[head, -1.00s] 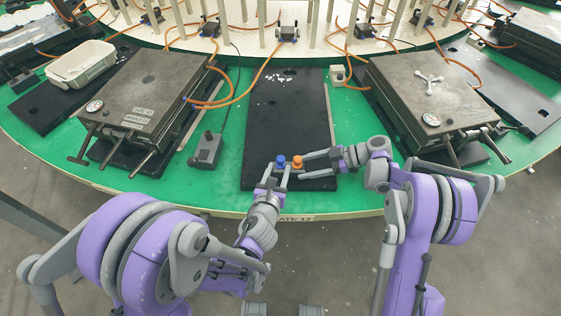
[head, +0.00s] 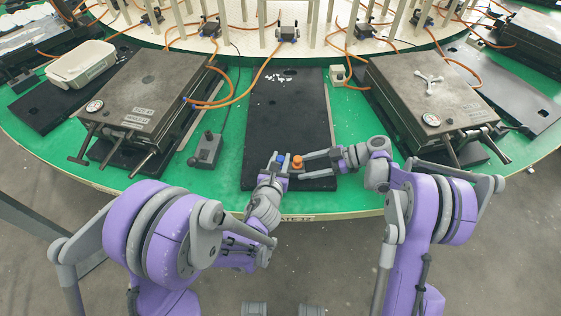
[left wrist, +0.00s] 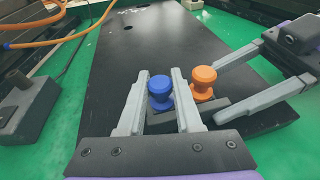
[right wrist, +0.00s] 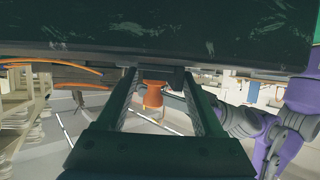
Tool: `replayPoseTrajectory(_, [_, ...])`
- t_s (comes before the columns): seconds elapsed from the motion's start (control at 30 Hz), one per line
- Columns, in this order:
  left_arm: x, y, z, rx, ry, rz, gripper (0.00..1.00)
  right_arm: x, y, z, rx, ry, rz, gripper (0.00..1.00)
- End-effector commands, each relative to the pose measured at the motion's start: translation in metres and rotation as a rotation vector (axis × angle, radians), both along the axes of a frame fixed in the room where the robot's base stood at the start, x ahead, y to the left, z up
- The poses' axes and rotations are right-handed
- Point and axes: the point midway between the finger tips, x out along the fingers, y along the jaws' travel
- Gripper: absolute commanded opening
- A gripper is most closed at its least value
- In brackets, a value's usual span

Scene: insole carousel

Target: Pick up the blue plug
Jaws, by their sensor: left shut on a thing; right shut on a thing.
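The blue plug (left wrist: 159,88) stands upright between the two fingers of my left gripper (head: 273,166), which is shut on it. The plug's round head shows above the fingers in the left wrist view. The orange plug (left wrist: 203,78) stands just right of it, outside the left fingers. A dark block (left wrist: 206,112) lies under the plugs; its edges are partly hidden. My right gripper (head: 306,164) reaches in from the right, its fingers on either side of the orange plug and the block. The right wrist view shows a wide gap around the orange plug (right wrist: 153,95), so it seems shut on the block.
The black plate (head: 285,115) lies on the green table (head: 228,140), with small white bits near its far end. A grey control box (head: 206,150) stands left of the plate. Heavy dark presses (head: 150,90) stand on both sides. The middle of the plate is clear.

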Motion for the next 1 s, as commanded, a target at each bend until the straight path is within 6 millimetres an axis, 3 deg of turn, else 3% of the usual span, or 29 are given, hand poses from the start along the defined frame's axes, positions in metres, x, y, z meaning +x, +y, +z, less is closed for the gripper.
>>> replayPoseTrajectory(0.43, [0.0, 0.0, 0.01, 0.0, 0.0, -0.001, 0.0, 0.0, 0.0, 0.0, 0.0, 0.0, 0.0, 0.08])
replayPoseTrajectory(1.0, [0.0, 0.0, 0.093, 0.0, 0.0, -0.001, 0.0, 0.0, 0.0, 0.0, 0.0, 0.0, 0.0, 0.08])
